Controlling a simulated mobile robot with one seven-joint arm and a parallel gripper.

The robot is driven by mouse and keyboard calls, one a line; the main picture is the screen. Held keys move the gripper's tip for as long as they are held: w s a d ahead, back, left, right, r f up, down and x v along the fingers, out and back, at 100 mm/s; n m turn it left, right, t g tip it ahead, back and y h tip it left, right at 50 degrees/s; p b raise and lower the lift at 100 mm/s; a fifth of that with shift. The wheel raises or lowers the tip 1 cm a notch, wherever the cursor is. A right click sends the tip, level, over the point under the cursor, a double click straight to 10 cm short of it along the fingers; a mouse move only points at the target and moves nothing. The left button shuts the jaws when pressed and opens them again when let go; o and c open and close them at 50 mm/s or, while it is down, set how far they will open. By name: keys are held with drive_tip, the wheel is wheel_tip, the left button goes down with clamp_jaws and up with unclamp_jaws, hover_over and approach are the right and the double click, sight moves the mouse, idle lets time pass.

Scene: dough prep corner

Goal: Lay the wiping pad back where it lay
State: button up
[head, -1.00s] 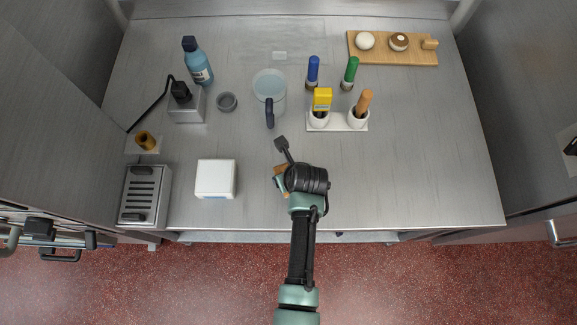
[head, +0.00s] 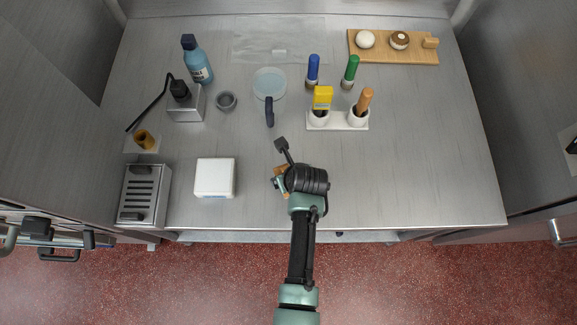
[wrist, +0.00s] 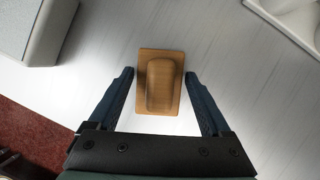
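The wiping pad seems to be the brown, wood-coloured block with a raised rounded grip (wrist: 160,85) in the wrist view. It lies on the grey worktop. In the head view only a bit of it (head: 279,171) shows beside my wrist, which hides the rest. My gripper (wrist: 160,74) is open, with one dark blue finger on each side of the pad. A narrow gap shows between each finger and the pad.
A white box (head: 215,177) stands left of my gripper, with a toaster (head: 144,194) beyond it. A jug (head: 269,84) and a white holder (head: 338,125) with yellow and orange-handled tools stand behind. The worktop's right side (head: 430,150) is clear.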

drive_tip(key=shift+o, duration=1)
drive_tip(key=v, duration=1.3)
drive_tip(key=shift+b, duration=0.35)
drive_tip(key=w+r+n+t+h+b, duration=0.15)
drive_tip(key=w+r+n+t, duration=0.55)
drive_tip(key=r, duration=0.8)
drive_tip(key=w+r+n+t+b, duration=0.2)
drive_tip(key=w+r+n+t, duration=0.2)
drive_tip(key=w+r+n, duration=0.75)
drive_tip(key=s+r+n+t+b, duration=0.1)
drive_tip(key=s+r+n+t, duration=0.3)
drive_tip(key=r, duration=0.7)
drive_tip(key=s+a+r+n+t+b, duration=0.1)
drive_tip(key=s+r+n+t, duration=0.3)
drive_tip(key=r, duration=0.6)
drive_tip(key=s+a+r+n+t+b, duration=0.1)
drive_tip(key=s+r+n+t, duration=0.3)
drive_tip(key=s+r, duration=0.3)
wheel_tip(320, 180, up, 5)
drive_tip(key=shift+s+f+n, duration=0.15)
drive_tip(key=shift+s+n, duration=0.2)
drive_tip(key=shift+n, duration=0.2)
